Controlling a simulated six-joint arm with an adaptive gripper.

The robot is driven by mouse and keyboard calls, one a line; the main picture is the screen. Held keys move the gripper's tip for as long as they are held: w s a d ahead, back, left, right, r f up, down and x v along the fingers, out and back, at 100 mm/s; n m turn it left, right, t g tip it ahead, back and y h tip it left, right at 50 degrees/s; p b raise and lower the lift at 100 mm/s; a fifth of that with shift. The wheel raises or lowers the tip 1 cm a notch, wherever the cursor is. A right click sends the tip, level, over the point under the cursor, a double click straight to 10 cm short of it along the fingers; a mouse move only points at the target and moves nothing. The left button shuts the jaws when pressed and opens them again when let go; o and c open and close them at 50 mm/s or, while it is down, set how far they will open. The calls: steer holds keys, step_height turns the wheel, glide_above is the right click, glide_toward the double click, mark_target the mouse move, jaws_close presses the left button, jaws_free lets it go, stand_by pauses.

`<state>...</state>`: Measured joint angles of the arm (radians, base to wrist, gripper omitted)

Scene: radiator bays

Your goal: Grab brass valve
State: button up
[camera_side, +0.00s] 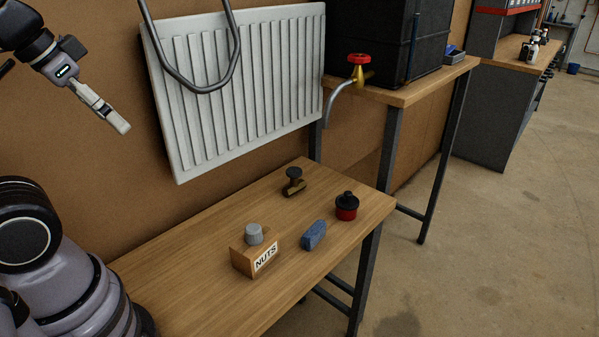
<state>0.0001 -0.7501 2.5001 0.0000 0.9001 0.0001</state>
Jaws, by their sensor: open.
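A small brass valve (294,189) with a dark round knob on top stands on the wooden bench, near its back edge below the radiator. My gripper (122,127) is in the upper left, high above the bench and well to the left of the valve. It points down and to the right. It is open, with nothing seen in it, and it touches nothing. Its fingers are small and seen from the side here.
A white radiator (240,85) hangs behind, crossed by a grey pipe (190,83). A red-handled tap (358,66) is farther back.

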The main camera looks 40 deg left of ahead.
mark_target(293, 171)
steer(key=w+a+f+t+y, duration=0.15)
steer(key=w+a+f, duration=0.25)
steer(key=w, duration=1)
steer(key=w+a+f+t, duration=0.2)
steer(key=w+a+f, duration=0.1)
steer(key=w, duration=1)
steer(key=w+a+f+t+h, duration=0.1)
steer(key=w+f+t, duration=0.15)
steer(key=f, duration=0.55)
steer(key=w+a+f+m+t+h, duration=0.15)
steer(key=w+f, duration=0.25)
steer(key=f, duration=0.4)
steer(key=w+a+f+n+t, duration=0.1)
steer(key=w+a+f, duration=0.15)
steer(key=f, duration=0.55)
steer(key=shift+m+g, duration=0.25)
steer(key=x, duration=0.5)
steer(key=d+x, duration=0.1)
steer(key=x, duration=0.2)
steer(key=shift+w, duration=0.35)
steer(key=shift+f+x, duration=0.15)
steer(key=shift+x, duration=1.2)
steer(key=shift+f+x, duration=0.15)
steer(key=shift+x, duration=1.2)
steer(key=shift+s+a, duration=0.1)
